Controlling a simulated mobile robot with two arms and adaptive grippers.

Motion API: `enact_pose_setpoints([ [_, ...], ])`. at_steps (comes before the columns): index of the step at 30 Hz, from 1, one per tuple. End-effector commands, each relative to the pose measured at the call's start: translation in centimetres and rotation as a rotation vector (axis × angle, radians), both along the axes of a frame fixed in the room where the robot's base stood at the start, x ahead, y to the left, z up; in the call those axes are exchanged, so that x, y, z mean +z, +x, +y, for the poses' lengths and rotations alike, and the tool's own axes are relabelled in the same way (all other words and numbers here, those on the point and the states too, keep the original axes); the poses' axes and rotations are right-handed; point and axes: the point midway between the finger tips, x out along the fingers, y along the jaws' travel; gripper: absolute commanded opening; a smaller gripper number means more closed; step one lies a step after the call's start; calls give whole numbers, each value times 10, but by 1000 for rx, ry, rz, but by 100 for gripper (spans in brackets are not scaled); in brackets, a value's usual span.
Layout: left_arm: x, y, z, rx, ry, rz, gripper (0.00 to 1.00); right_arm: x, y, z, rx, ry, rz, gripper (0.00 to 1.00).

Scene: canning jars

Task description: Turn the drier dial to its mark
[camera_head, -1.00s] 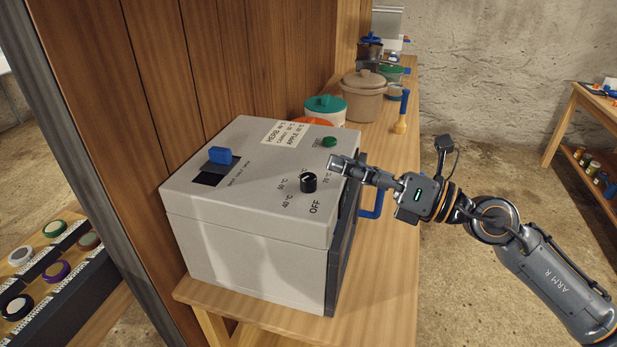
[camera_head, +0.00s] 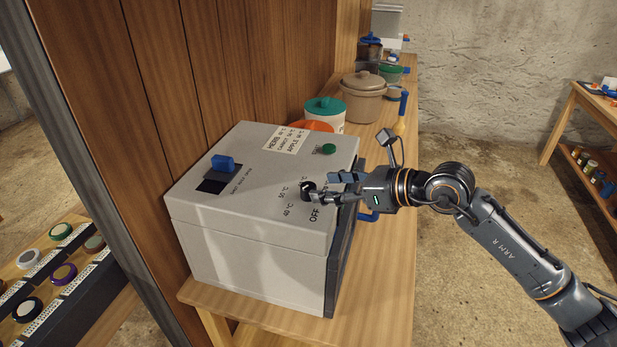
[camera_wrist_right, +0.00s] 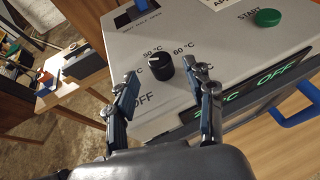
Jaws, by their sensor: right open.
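The drier (camera_head: 265,225) is a grey box on a wooden bench. Its black dial (camera_head: 307,189) sits on the top panel among temperature labels and an OFF label (camera_head: 314,214). In the right wrist view the dial (camera_wrist_right: 160,67) shows a white pointer line towards its upper left, roughly on the 50 °C side. My right gripper (camera_head: 324,187) is open at the dial, its fingers reaching in from the right. In the wrist view the open fingers (camera_wrist_right: 167,80) lie either side of the dial's near side, with gaps visible. My left gripper is not in view.
A blue slider (camera_head: 222,162), a green start button (camera_head: 329,149) and a label card (camera_head: 287,140) are on the drier's top. A blue handle (camera_wrist_right: 298,105) projects from its front. Pots, including a beige one (camera_head: 362,100), stand behind. Jar lids (camera_head: 62,273) lie at left.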

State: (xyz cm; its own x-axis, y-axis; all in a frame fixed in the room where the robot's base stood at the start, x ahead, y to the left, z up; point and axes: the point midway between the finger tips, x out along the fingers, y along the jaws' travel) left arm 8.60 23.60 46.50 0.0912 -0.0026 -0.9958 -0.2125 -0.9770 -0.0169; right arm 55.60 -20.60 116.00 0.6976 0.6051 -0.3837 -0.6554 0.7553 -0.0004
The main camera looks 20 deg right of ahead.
Motion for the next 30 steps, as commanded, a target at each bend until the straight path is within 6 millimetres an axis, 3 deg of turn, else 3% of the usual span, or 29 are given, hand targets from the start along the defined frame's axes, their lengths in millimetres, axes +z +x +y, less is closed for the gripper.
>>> enact_pose_setpoints([
  [1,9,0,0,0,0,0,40,1,8,8,1,6,1,53],
  [9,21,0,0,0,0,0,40,-17,35,30,0,4,1,53],
  [21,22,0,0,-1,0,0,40,-22,40,35,0,1,-1,53],
  [29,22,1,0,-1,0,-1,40,-22,40,35,0,1,-1,2],
  [30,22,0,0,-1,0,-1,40,-22,40,35,0,1,-1,0],
])
